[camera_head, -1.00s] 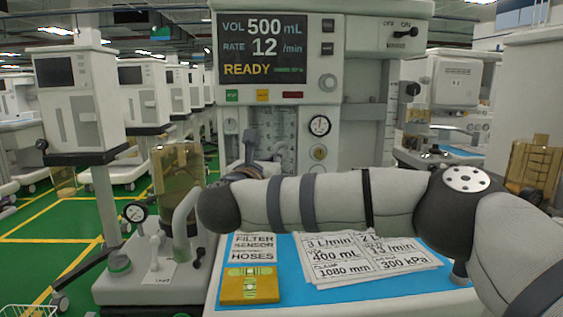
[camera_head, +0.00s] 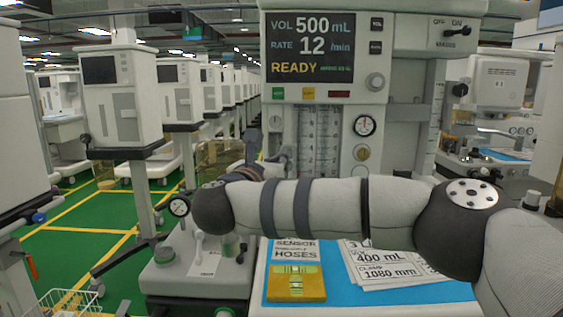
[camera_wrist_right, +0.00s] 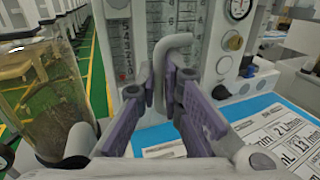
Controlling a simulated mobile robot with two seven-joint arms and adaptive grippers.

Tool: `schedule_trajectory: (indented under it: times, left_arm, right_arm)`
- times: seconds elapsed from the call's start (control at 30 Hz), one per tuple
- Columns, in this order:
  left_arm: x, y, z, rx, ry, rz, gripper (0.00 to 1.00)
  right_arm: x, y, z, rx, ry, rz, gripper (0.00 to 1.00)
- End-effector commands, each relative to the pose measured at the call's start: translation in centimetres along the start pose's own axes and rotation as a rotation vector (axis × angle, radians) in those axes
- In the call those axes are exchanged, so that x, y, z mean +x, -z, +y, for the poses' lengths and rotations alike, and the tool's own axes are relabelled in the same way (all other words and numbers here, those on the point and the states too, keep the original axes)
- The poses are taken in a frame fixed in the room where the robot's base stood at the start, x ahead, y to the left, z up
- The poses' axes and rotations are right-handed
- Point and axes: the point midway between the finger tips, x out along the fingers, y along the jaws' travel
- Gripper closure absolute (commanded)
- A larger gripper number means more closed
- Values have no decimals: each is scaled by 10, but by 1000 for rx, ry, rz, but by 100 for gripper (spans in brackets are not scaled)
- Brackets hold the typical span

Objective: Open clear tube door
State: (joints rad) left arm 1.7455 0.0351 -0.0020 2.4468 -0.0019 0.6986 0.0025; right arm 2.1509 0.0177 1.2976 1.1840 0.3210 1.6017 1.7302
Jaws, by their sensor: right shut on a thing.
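The flowmeter tube panel (camera_head: 318,140) with its printed scales is on the machine front below the screen. It also fills the upper middle of the right wrist view (camera_wrist_right: 190,18). A grey bent handle (camera_wrist_right: 172,42) stands in front of the panel there. My right gripper (camera_wrist_right: 161,88) has its purple-padded fingers on either side of the handle's lower end and is shut on it. In the head view my right gripper (camera_head: 268,152) is left of the tubes, partly behind my wrist. The clear pane's outline and angle are hard to tell. My left gripper is out of view.
A clear amber canister (camera_wrist_right: 45,90) stands close left of my right gripper. A gauge (camera_head: 365,126) is right of the tubes.

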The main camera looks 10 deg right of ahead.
Motion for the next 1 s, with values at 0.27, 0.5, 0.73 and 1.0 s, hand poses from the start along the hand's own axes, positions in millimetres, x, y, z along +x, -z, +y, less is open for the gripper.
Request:
schedule_trajectory:
  times: [0.27,0.5,0.73,1.0]
  left_arm:
    - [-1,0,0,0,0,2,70]
    - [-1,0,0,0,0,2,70]
    - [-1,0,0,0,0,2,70]
    - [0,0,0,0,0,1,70]
  right_arm:
    - [4,-7,-3,3,9,-12,100]
    - [4,-8,-4,3,12,-14,100]
    - [3,-6,-3,3,9,-10,72]
    - [-14,-3,-1,2,3,-6,72]
